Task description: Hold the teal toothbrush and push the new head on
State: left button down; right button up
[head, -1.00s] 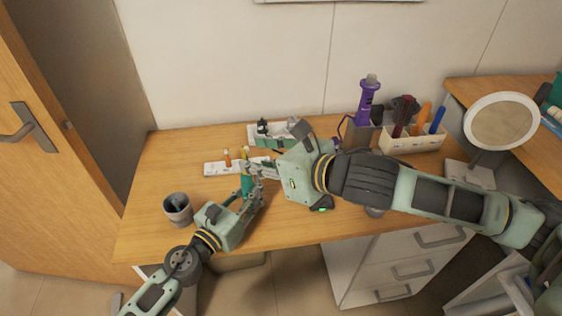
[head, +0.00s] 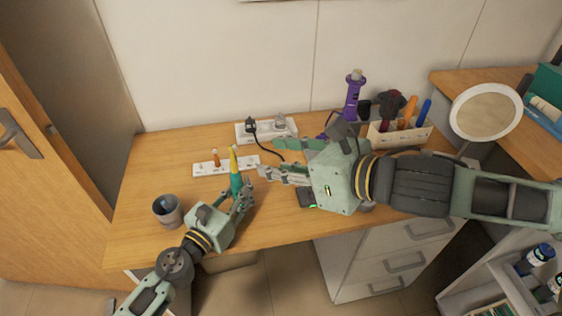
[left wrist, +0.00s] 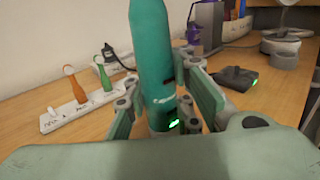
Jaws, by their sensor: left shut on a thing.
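The teal toothbrush (head: 236,184) stands upright in my left gripper (head: 241,197), with the yellow head (head: 234,159) on its top end. In the left wrist view, the handle (left wrist: 152,55) rises between the fingers of my left gripper (left wrist: 163,100), and a green light glows low on it. The top is cut off there. My right gripper (head: 270,160) is to the right of the toothbrush, apart from it, with its fingers spread and nothing between them. Whether the yellow head is fully seated cannot be told from here.
A white rack (head: 207,168) behind the toothbrush holds an orange head (head: 216,158) and a green one (left wrist: 101,73). A grey cup (head: 167,210) stands left. A power strip (head: 283,128), black charger (head: 306,198), purple device (head: 353,97), organizer (head: 395,137) and mirror (head: 486,112) stand behind or right.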

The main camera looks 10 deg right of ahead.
pick_arm(q)
jog(key=c, duration=1.4)
grip_release()
jog(key=shift+c, duration=0.2)
